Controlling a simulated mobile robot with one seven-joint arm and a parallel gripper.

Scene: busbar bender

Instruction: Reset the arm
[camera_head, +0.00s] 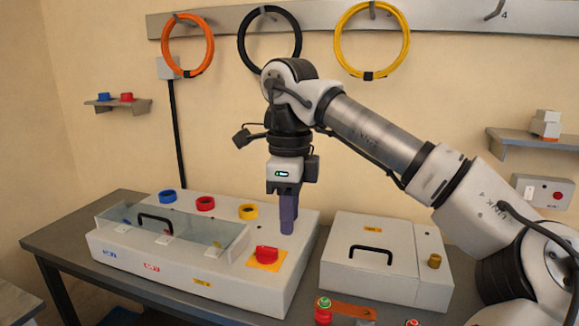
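My arm reaches in from the right, with its wrist bent so that my gripper (288,226) points straight down. Its purple fingers show as one narrow block, so I cannot tell whether they are open or shut. I see no object hanging from them. The fingertips appear in front of or above the right part of a white machine box (230,285), behind a red rotary knob (266,254) on a yellow plate. Whether they touch the box is unclear.
The box has a clear cover (195,238) with a black handle, and blue, red and yellow rings behind it. A second white box (345,285) stands at right. Orange (165,57), black (241,52) and yellow (337,52) coils hang on a wall rail. Small red items stand in front.

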